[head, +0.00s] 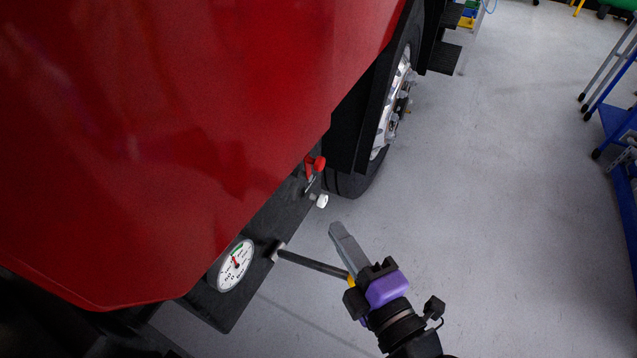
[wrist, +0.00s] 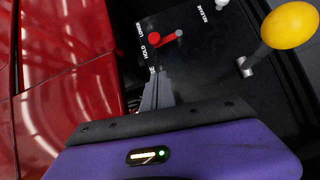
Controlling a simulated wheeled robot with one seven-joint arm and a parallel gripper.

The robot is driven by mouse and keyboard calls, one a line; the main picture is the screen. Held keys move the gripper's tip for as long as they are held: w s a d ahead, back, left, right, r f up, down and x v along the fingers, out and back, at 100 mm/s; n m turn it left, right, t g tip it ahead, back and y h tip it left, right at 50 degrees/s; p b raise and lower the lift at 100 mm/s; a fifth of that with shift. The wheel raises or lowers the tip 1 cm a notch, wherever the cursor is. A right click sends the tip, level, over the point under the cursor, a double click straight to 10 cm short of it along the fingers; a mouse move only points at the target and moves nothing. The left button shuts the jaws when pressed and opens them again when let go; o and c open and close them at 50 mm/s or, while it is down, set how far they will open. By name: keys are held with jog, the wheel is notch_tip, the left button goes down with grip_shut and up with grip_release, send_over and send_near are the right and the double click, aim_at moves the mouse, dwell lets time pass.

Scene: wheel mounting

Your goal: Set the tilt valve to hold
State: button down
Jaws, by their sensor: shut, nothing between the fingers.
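The tilt valve appears to be the red lever (wrist: 165,38) on the black panel (wrist: 205,60). White labels LOWER (wrist: 142,27) and HOLD (wrist: 151,52) stand beside it. A third label, ending in "SE", is partly covered by my fingers. The lever's red end points between LOWER and HOLD; I cannot tell its exact setting. A red handle (head: 315,166), likely the same lever, shows in the head view. My gripper (head: 334,232) is shut and empty, pointing toward the panel. Its fingertips (wrist: 160,76) appear just below the lever, apart from it.
A yellow-knobbed lever (wrist: 290,25) rises from the panel on the right, close to my gripper. A gauge (head: 236,264) and a white knob (head: 321,201) are on the panel. The red bodywork (head: 180,120) overhangs it. Grey floor (head: 500,170) is open right.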

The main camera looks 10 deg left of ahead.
jog(key=p, duration=0.3)
send_near(319, 167)
jog(key=w+a, duration=0.3)
jog(key=a, duration=0.2)
jog(key=shift+w+d+f+n, duration=0.1)
jog(key=shift+w+f+n, duration=0.1)
jog(key=shift+w, duration=0.25)
jog(key=shift+w+d+f+n, duration=0.1)
jog(key=shift+w+f+n, duration=0.1)
jog(key=shift+w, duration=0.3)
jog(key=shift+b, duration=0.35)
jog(key=shift+w+d+b, duration=0.15)
jog(key=shift+w+b, duration=0.4)
jog(key=shift+b, duration=0.65)
jog(key=shift+w+r, duration=0.15)
